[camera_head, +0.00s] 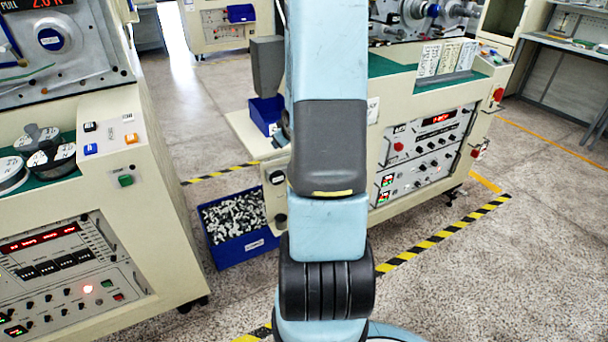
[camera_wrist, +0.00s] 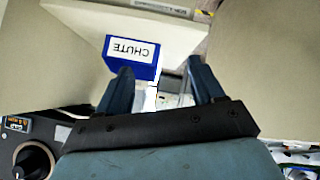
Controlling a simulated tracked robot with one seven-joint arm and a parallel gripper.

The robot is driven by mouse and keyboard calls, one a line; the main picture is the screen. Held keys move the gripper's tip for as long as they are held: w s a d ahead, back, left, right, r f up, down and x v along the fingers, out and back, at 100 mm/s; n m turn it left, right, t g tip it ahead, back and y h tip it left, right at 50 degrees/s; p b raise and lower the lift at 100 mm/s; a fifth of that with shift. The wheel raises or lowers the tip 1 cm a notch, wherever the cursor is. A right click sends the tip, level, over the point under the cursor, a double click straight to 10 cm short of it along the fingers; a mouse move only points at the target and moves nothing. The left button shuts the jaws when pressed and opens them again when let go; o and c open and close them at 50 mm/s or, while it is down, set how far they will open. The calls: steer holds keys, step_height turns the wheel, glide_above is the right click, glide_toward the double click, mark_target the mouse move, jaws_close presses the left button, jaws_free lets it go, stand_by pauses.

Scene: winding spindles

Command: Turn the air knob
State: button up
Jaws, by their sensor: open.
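In the wrist view, a round black knob (camera_wrist: 34,160) with a light pointer mark sits at the lower left corner, on a dark panel. A small orange-and-white display or label beside it is too small to read, so I cannot confirm it is the air knob. My gripper (camera_wrist: 160,78) is open, with two dark blue-grey fingers and nothing between them. The knob is behind and left of the fingers, apart from them. In the head view my arm fills the middle and my gripper is hidden. A beige box with small dark knobs (camera_head: 278,178) shows just left of my arm.
A blue box labelled CHUTE (camera_wrist: 130,57) lies close to the left finger in the wrist view. Beige machine walls (camera_wrist: 265,60) flank the gripper. In the head view, a blue crate of small parts (camera_head: 240,250) stands on the floor between the left console (camera_head: 150,190) and my arm.

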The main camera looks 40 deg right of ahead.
steer(key=s+d+f+m+t, duration=0.15)
steer(key=s+d+f, duration=0.25)
steer(key=f, duration=0.5)
steer(key=s+d+f+m+t, duration=0.1)
steer(key=s+d+f+t, duration=0.15)
steer(key=s+f, duration=0.45)
steer(key=f+x, duration=0.1)
steer(key=x, duration=1.5)
steer(key=shift+d+h, duration=0.3)
steer(key=shift+d, duration=0.05)
steer(key=shift+f+n, duration=0.1)
steer(key=shift+n, duration=0.15)
steer(key=c, duration=1)
steer(key=shift+d, duration=0.3)
steer(key=shift+c, duration=0.3)
steer(key=shift+a, duration=0.15)
